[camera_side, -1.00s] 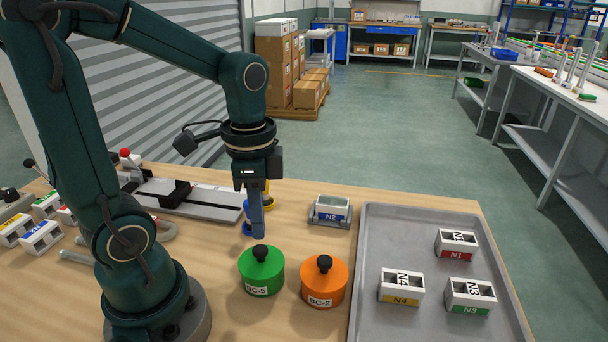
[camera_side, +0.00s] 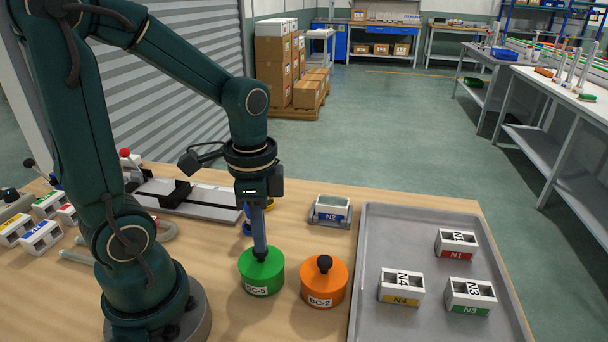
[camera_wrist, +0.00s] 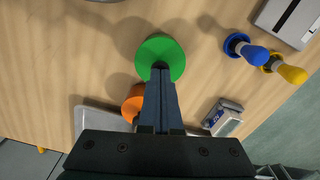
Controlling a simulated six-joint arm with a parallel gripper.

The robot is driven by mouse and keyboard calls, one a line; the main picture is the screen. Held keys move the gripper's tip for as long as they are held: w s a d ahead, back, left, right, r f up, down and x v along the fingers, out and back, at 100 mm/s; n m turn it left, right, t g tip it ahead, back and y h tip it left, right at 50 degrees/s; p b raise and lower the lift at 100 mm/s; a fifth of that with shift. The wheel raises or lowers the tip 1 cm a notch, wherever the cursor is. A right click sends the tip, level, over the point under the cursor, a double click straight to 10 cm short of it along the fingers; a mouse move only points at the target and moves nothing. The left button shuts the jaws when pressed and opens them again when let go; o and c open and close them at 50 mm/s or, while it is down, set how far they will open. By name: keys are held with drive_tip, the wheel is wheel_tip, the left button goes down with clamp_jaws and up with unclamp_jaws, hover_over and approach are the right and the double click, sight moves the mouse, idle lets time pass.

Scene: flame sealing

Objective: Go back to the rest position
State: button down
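My gripper (camera_side: 260,248) points straight down over the green round lid-like piece BC-5 (camera_side: 262,278), its fingertips at that piece's black knob. In the wrist view my gripper (camera_wrist: 160,72) reaches the knob near the middle of the green piece (camera_wrist: 160,45). The fingers lie close together there and hide most of the knob. I cannot tell whether they grip it. The green piece stands on the wooden table (camera_side: 225,310).
An orange piece BC-2 (camera_side: 324,284) stands close on the right. Block N2 (camera_side: 330,211) lies behind. A grey tray (camera_side: 440,235) holds blocks N1, N3 and N4. Blue (camera_wrist: 245,48) and yellow (camera_wrist: 285,70) knobbed pieces stand near a metal rail device (camera_side: 195,199).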

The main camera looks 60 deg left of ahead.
idle(0.4)
drive_tip(key=shift+r, duration=3.5)
drive_tip(key=shift+s+d+r+n+t, duration=0.15)
drive_tip(key=shift+s+d+n+t, duration=0.15)
drive_tip(key=shift+d+n+t, duration=0.6)
drive_tip(key=shift+s+d+r+n+t, duration=0.1)
drive_tip(key=shift+s+d+n+t, duration=0.15)
drive_tip(key=shift+d+n+t, duration=0.55)
drive_tip(key=shift+s+d+r+n+t, duration=0.15)
drive_tip(key=shift+s+d+n+t, duration=0.25)
drive_tip(key=shift+n+t, duration=0.8)
drive_tip(key=shift+w+d, duration=0.1)
